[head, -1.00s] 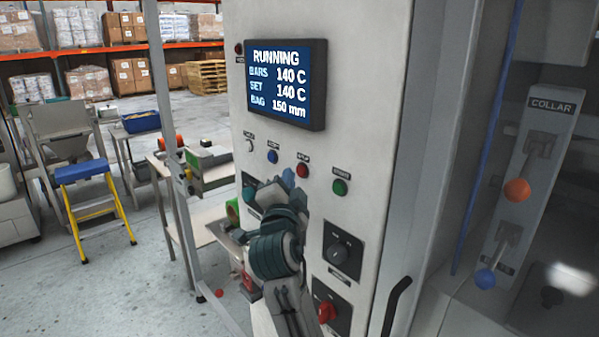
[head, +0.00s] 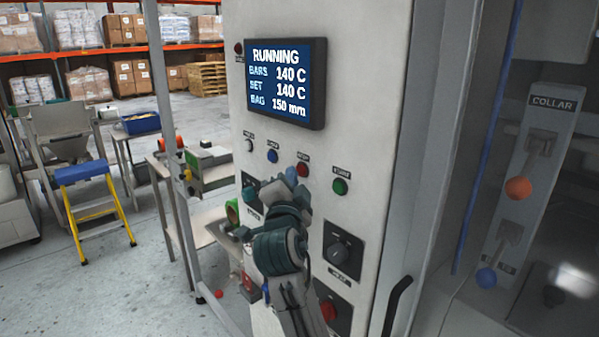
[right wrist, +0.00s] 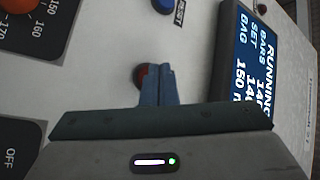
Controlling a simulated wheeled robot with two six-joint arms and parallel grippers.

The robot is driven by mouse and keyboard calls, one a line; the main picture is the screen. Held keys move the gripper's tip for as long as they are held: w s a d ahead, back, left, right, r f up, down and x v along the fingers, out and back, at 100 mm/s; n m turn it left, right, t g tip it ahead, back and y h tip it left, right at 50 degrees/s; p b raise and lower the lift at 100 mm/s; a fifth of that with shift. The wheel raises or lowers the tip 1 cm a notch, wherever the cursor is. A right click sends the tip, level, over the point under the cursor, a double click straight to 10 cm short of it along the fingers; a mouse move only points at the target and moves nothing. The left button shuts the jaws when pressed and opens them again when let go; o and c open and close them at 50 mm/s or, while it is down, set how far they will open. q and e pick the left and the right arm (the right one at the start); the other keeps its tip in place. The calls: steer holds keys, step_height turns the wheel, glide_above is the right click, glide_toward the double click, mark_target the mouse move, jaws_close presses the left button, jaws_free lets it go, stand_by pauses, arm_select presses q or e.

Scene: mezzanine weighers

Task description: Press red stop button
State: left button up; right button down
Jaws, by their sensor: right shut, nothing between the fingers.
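The red stop button (head: 302,170) sits in the row of buttons on the pale machine panel, below the screen. My right gripper (head: 291,177) is shut and empty, with its blue fingertips just below and left of the red button in the head view. In the right wrist view the red button (right wrist: 141,75) shows beside the shut fingers (right wrist: 160,85), which partly cover it. I cannot tell whether the fingertips touch it. The screen (head: 286,83) reads RUNNING. My left gripper is not in view.
A blue button (head: 272,156) is left of the red one and a green button (head: 340,186) is right of it. Below are a black dial (head: 338,252) and a red switch (head: 328,310). A black handle (head: 397,307) stands out at the panel's lower right.

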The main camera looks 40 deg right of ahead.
steer(key=shift+d, duration=0.4)
stand_by(0.5)
steer(key=shift+a+b, duration=0.15)
steer(key=shift+b, duration=0.15)
steer(key=shift+a, duration=0.7)
steer(key=shift+b, duration=0.35)
steer(key=shift+s+a+b, duration=0.15)
steer(key=shift+a+b, duration=0.3)
steer(key=shift+a, duration=0.8)
steer(key=shift+s+a+b, duration=0.15)
steer(key=shift+a+b, duration=0.3)
steer(key=shift+a, duration=0.75)
